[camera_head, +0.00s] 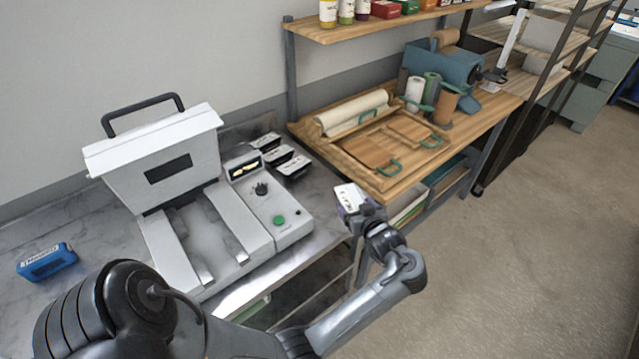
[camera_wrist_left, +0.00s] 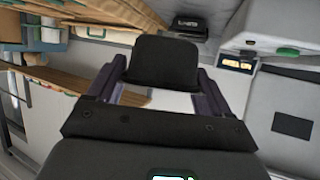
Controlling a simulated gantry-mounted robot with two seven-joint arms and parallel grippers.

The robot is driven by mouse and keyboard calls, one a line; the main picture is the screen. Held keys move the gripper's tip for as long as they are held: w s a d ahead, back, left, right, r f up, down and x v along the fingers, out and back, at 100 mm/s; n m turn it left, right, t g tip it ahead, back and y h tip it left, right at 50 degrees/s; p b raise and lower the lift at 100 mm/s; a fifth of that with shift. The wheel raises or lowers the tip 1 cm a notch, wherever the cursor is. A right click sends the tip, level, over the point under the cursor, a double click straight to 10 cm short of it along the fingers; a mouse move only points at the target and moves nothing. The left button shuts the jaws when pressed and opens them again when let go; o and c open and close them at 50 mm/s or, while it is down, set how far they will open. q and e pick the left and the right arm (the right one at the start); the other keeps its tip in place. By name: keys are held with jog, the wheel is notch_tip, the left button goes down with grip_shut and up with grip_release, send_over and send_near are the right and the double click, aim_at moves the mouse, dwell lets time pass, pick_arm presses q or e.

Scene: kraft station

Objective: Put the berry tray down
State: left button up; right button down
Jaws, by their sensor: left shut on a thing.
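My left gripper (camera_head: 362,212) is shut on the berry tray (camera_head: 350,195), a small pack with a white printed top. It holds the tray up in front of the gap between the metal counter and the wooden bench, apart from both as far as I can tell. My right gripper is in neither view.
Several black trays with white labels (camera_head: 292,165) stand on the counter (camera_head: 105,228) beside the white sealing machine (camera_head: 160,165), its lid raised. A blue box (camera_head: 46,262) lies at the left. The wooden bench (camera_head: 478,118) holds boards, rolls and a blue machine (camera_head: 440,68).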

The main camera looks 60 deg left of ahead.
pick_arm(q)
jog(key=shift+a, duration=0.4)
jog(key=x, duration=0.4)
jog(key=s+f+x, duration=0.1)
jog(key=x, duration=0.3)
jog(key=b+x, duration=0.1)
jog(key=x, duration=0.3)
jog(key=shift+s+f, duration=0.3)
jog(key=shift+f, duration=0.15)
jog(key=shift+d+f, duration=0.1)
jog(key=shift+f, duration=1.85)
jog(key=shift+f+b, duration=0.1)
jog(key=shift+b, duration=0.2)
jog(key=shift+f, duration=0.1)
jog(key=o, duration=1)
jog(key=shift+o, duration=0.2)
